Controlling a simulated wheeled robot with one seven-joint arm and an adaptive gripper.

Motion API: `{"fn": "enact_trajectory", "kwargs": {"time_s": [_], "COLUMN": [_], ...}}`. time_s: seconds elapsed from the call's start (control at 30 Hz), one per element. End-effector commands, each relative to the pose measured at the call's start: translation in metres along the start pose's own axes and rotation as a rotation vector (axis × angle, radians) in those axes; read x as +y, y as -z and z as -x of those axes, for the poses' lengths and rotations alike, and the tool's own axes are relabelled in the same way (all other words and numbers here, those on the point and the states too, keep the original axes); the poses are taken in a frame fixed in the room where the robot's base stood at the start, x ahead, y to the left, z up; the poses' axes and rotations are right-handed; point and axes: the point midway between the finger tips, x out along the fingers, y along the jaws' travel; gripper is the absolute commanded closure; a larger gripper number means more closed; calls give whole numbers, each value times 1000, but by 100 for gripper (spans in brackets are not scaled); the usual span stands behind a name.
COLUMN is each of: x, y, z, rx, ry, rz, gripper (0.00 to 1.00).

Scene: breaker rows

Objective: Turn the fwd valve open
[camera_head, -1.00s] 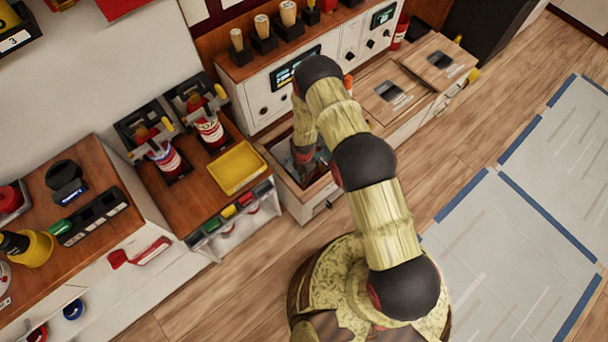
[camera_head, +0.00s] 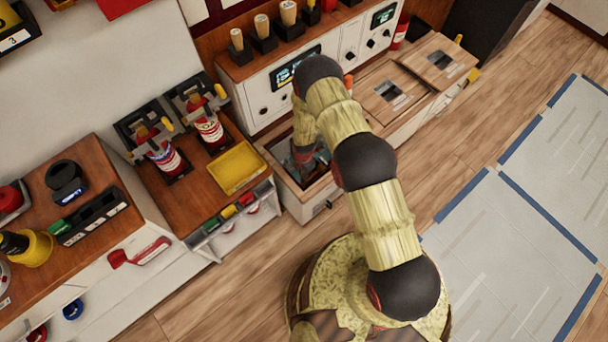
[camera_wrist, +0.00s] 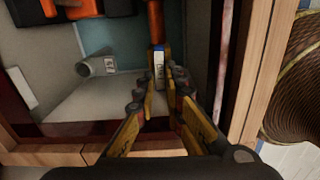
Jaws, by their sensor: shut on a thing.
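The fwd valve's handle (camera_wrist: 156,24) is an orange bar with a white and blue label tag at its near end, in the upper middle of the wrist view. The small lettering on the tag is hard to read. My gripper (camera_wrist: 163,82) is shut on the handle's labelled end, with a yellow-sided finger on each side. In the head view my gripper (camera_head: 303,157) reaches down into an open-topped wooden bay (camera_head: 325,187) below the white panel. There the handle is mostly hidden by my arm, and the valve's body cannot be made out.
Dark and orange parts (camera_wrist: 72,8) lie at the upper left. The bay's wooden wall (camera_wrist: 254,70) is close on the right. A yellow tray (camera_head: 238,167) sits on the neighbouring counter.

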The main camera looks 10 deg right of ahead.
Motion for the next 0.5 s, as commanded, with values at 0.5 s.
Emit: {"fn": "enact_trajectory", "kwargs": {"time_s": [0.5], "x": [7], "y": [-2], "z": [0], "rx": [-1], "ry": [-4], "rz": [-402], "gripper": [100]}}
